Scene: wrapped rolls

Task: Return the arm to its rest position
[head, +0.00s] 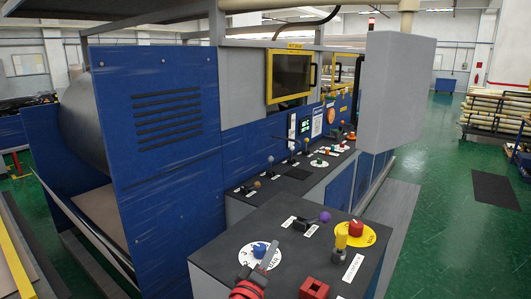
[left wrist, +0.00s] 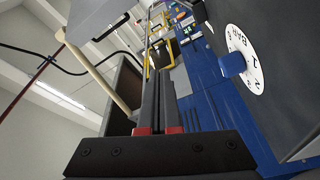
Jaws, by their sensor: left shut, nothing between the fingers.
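My left gripper (head: 269,256) comes in at the bottom of the head view, over the near black console top (head: 215,262). Its fingers are closed together with nothing between them, as the left wrist view (left wrist: 160,85) also shows. In the head view the fingers overlap the edge of a white dial plate (head: 247,262) with a blue knob (head: 260,248). In the left wrist view the blue knob (left wrist: 232,64) stands to the right, apart from the fingers. My right gripper cannot be made out.
A red emergency button (head: 356,228) on a yellow plate, a yellow post (head: 341,238), a purple-knobbed lever (head: 324,217) and a red block (head: 314,288) stand on the console. A blue machine panel (head: 165,150) rises at left. Green floor (head: 430,250) is open at right.

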